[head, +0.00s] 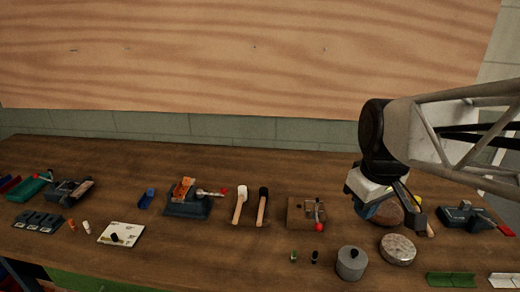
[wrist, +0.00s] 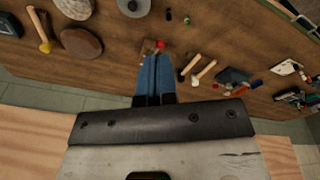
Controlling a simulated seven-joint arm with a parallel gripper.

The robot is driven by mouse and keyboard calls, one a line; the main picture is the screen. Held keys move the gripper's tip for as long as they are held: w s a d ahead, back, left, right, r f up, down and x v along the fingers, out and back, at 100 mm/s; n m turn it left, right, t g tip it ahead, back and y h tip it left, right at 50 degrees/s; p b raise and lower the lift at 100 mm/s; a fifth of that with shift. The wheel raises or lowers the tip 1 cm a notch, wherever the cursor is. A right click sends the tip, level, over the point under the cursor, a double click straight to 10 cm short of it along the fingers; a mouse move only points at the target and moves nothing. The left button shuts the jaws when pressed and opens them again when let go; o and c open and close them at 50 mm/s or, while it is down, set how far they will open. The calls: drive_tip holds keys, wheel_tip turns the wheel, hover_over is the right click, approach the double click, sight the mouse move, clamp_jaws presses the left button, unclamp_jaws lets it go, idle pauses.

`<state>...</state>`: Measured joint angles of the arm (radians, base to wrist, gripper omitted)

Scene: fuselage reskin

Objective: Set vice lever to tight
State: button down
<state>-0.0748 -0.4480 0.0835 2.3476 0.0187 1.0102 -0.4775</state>
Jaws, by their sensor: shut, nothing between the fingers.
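A blue-grey vice-like tool (head: 187,207) stands on the bench left of centre in the head view, with an orange piece on top. Its metal lever (head: 210,193) points right and ends in a red tip. It also shows in the wrist view (wrist: 232,76), right of the fingers. A second blue-grey tool (head: 462,216) with a red handle (head: 505,230) stands at the far right; I cannot tell for sure which is the vice. My gripper (head: 366,211) is shut and empty above the right part of the bench. Its blue fingers (wrist: 154,76) are together in the wrist view.
A wooden block with a red-ball lever (head: 319,227) lies between the gripper and two hammers (head: 262,207). A grey round weight (head: 351,264) and round discs (head: 397,249) sit at the front right. A wooden panel (head: 250,55) rises behind. The bench's back strip is clear.

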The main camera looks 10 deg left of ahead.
drive_tip(key=w+a+r+n+g, duration=0.1)
drive_tip(key=w+a+n, duration=0.6)
drive_tip(key=w, duration=0.4)
drive_tip(key=w+a+n+g, duration=0.1)
drive_tip(key=w+a+n, duration=0.6)
drive_tip(key=w, duration=0.4)
drive_tip(key=w+a+f+n+g, duration=0.1)
drive_tip(key=w+a+f+n, duration=0.3)
drive_tip(key=w+a+n, duration=0.3)
drive_tip(key=w+a+f+n+g, duration=0.1)
drive_tip(key=w+a+f+n, duration=0.4)
drive_tip(key=a, duration=0.8)
drive_tip(key=w+n, duration=0.2)
drive_tip(key=w, duration=0.1)
drive_tip(key=shift+w+a+g, duration=0.3)
drive_tip(key=shift+a, duration=0.1)
drive_tip(key=shift+f, duration=0.15)
drive_tip(key=s+a+f, duration=0.1)
drive_tip(key=s+f, duration=0.5)
drive_tip(key=f, duration=0.4)
drive_tip(key=shift+f, duration=0.4)
drive_tip(key=shift+s, duration=0.1)
